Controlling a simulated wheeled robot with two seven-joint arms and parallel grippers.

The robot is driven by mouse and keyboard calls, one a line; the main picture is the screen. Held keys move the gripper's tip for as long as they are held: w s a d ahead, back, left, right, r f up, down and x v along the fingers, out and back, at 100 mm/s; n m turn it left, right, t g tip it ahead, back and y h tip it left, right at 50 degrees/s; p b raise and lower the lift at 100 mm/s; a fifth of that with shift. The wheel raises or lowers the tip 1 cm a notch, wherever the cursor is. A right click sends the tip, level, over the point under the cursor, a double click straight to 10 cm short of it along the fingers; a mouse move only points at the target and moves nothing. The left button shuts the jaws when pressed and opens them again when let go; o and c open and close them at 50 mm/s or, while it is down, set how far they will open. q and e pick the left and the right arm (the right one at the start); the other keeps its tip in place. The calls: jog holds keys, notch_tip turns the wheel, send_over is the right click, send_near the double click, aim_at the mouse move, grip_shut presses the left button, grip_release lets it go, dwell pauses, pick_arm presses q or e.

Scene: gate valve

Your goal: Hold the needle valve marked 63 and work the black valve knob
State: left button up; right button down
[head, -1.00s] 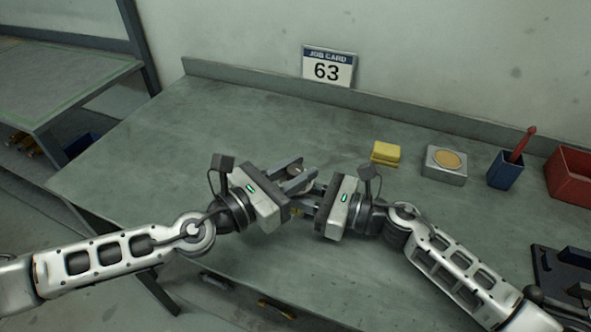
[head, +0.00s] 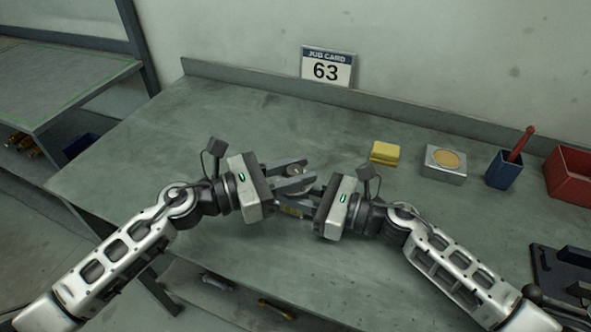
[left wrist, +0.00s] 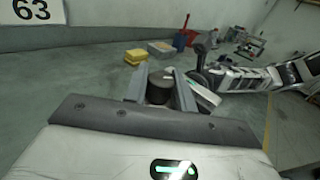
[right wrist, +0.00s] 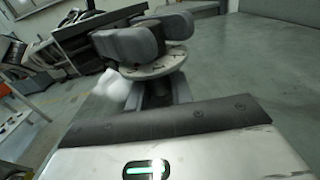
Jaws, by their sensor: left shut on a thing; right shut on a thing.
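My left gripper (head: 292,177) reaches in from the left, its fingers shut around the dark round valve knob (left wrist: 160,89), which shows between them in the left wrist view. My right gripper (head: 308,204) comes from the right, slightly lower, shut on the valve (head: 291,210). In the right wrist view a grey round disc (right wrist: 152,66) sits just below my left gripper's rounded fingertips (right wrist: 148,38).
A job card reading 63 (head: 327,66) stands at the back ledge. To the right are a yellow block (head: 385,153), a grey box with a tan disc (head: 444,164), a blue cup (head: 505,169) and a red bin (head: 572,175). The left bench top is clear.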

jog(key=shift+s+a+f, duration=0.1)
jog(key=shift+s, duration=0.05)
pick_arm(q)
jog(key=o, duration=1)
jog(key=shift+a, duration=0.1)
jog(key=v, duration=1.2)
pick_arm(e)
jog(key=c, duration=1.1)
grip_release()
jog(key=shift+c, duration=0.2)
jog(key=shift+d, duration=0.2)
